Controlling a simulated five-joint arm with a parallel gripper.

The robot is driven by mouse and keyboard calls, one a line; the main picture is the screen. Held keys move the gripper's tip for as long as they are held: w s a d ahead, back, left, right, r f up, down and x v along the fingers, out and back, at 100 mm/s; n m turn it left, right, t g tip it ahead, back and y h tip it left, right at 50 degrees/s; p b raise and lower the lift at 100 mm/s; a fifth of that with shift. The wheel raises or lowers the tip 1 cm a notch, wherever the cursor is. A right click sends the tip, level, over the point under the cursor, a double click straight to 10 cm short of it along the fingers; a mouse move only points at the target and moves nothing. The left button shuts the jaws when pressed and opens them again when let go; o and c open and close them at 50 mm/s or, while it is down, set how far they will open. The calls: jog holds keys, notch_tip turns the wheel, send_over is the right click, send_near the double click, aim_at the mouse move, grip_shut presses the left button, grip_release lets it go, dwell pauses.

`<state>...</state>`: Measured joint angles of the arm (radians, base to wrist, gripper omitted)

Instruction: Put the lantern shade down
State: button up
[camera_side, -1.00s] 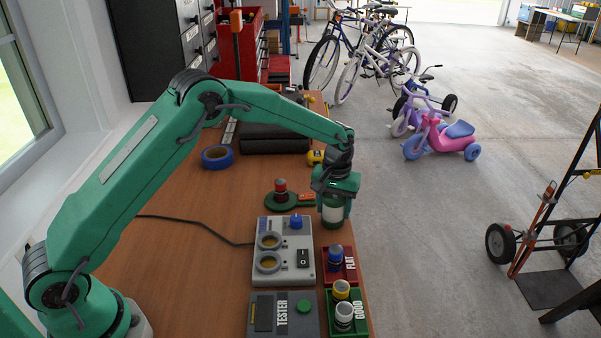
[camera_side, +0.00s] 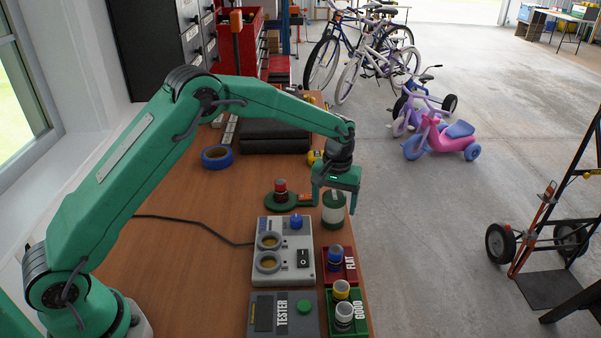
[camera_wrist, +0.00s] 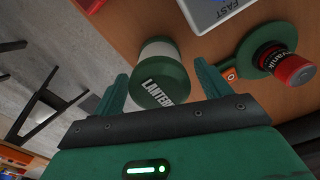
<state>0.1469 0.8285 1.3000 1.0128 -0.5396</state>
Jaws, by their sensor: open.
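The lantern shade (camera_side: 333,213), a white cylinder with green ends, stands upright on the wooden bench near its right edge. In the wrist view the shade (camera_wrist: 158,78) shows its green end marked "LANTERN", between and just beyond the fingers. My gripper (camera_side: 335,205) is open above and around the shade, with a finger to each side; in the wrist view there is a gap on both sides of it.
A green lantern base (camera_side: 281,205) with a red-topped battery stands just left of the shade. A grey charger (camera_side: 284,262), the red FLAT tray (camera_side: 350,278), the green GOOD tray (camera_side: 360,325) and the tester (camera_side: 264,325) lie nearer. Blue tape (camera_side: 217,157) lies farther back.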

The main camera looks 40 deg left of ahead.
notch_tip(320, 180, up, 10)
jog(key=shift+r, duration=0.2)
dwell(0.8)
jog(key=shift+s+a+r, duration=0.15)
jog(key=shift+s+r, duration=0.15)
jog(key=shift+r, duration=0.1)
jog(key=s+a+r+m+t, duration=0.1)
jog(key=s+a+r, duration=0.2)
jog(key=s+r, duration=0.4)
jog(key=s+a+r+m+t, duration=0.1)
jog(key=s+a+r+t, duration=0.1)
jog(key=s+r, duration=0.45)
jog(key=s+a+f+m+t, duration=0.1)
jog(key=s+f, duration=0.1)
jog(key=s, duration=0.8)
jog(key=s+a+f+m+t, duration=0.1)
jog(key=s+a+f, duration=0.1)
jog(key=s, duration=0.8)
jog(key=shift+s+m+t, duration=0.15)
jog(key=shift+m+t, duration=0.15)
